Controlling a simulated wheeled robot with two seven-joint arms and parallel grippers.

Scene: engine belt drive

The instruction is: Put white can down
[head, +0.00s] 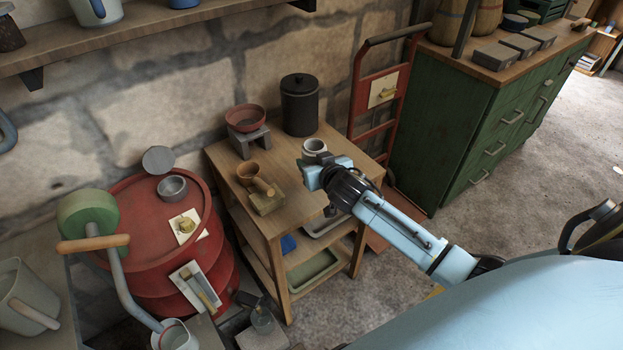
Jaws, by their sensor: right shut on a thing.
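The white can (313,146) shows in the head view over the right part of the wooden table top (289,176). It looks upright, with its dark round opening facing up, and its lower part is hidden behind my right gripper. My right gripper (317,168), on the light blue arm, is shut on the can. I cannot tell whether the can's base touches the table top. My left gripper is not in view.
A dark lidded canister (300,105) stands behind the can. A red bowl (246,118) sits on a grey block, and a wooden mortar-like piece (253,178) lies left. A red hand truck (377,105) stands right of the table, a red drum (150,225) left.

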